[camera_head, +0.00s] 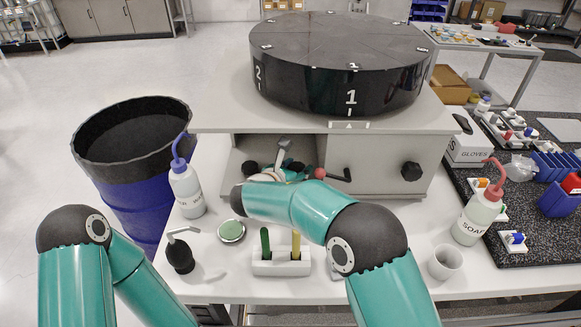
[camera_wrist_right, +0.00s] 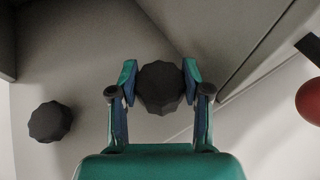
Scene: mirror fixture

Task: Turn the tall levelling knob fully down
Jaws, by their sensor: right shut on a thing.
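My right gripper (camera_wrist_right: 160,88) is shut on a dark ribbed knob (camera_wrist_right: 160,86), one finger on each side of it. In the head view this gripper (camera_head: 289,174) is inside the open recess under the mirror disc, and the held knob (camera_head: 297,166) is partly hidden behind it. A second dark knob (camera_wrist_right: 50,122) stands free to the left in the wrist view, and it also shows in the head view (camera_head: 250,167). The knobs' heights are hard to compare. My left arm is folded at the lower left; its gripper is out of view.
A lever's red ball (camera_head: 320,173) is close to the right of my gripper, also in the wrist view (camera_wrist_right: 310,101). Bottles (camera_head: 187,190), a brush holder (camera_head: 281,264) and a cup (camera_head: 445,262) stand in front.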

